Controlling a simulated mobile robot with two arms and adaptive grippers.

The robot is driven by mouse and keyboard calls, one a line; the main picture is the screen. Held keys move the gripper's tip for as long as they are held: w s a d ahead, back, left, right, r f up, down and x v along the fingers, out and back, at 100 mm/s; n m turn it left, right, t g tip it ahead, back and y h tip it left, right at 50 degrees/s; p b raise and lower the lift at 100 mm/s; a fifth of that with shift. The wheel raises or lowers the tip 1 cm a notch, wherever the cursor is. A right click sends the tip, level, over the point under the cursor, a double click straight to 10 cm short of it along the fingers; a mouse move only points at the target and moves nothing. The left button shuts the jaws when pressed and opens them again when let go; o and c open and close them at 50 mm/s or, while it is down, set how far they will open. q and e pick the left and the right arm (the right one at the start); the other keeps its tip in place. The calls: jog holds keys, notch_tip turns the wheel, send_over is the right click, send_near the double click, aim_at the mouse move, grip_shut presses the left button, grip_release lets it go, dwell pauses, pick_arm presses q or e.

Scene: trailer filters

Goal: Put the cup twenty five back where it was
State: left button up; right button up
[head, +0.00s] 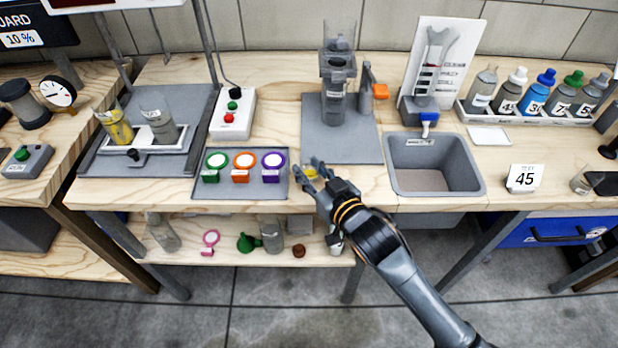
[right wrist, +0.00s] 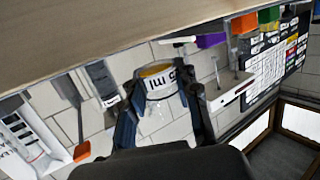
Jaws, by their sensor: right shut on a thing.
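My right gripper (head: 310,170) is shut on a small clear cup with yellow in it (head: 311,174), just right of the mat with the coloured rings. In the right wrist view, the cup (right wrist: 158,80) sits between the two fingers (right wrist: 162,92). It has a white label with dark lettering, upside down in that view and not clearly readable. Fingers hide much of the cup in the head view. Two other cups, one yellow (head: 118,129) and one grey (head: 160,127), stand in a white holder (head: 143,143) at the left. My left gripper is not in view.
The ring mat (head: 240,192) carries green, orange and purple rings. A grey pad (head: 368,148) with a dispenser stands (head: 335,95) behind the gripper. A sink (head: 435,175) is to the right. Several bottles (head: 535,95) stand at the back right. A lower shelf (head: 195,245) holds small items.

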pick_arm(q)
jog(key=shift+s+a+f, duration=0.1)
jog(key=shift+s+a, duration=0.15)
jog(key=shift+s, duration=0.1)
pick_arm(e)
jog(key=shift+s+a+f, duration=0.1)
jog(key=shift+f, duration=1)
jog(key=shift+f, duration=0.15)
jog(key=o, duration=1.1)
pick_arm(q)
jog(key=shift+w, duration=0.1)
pick_arm(e)
jog(key=v, duration=1.2)
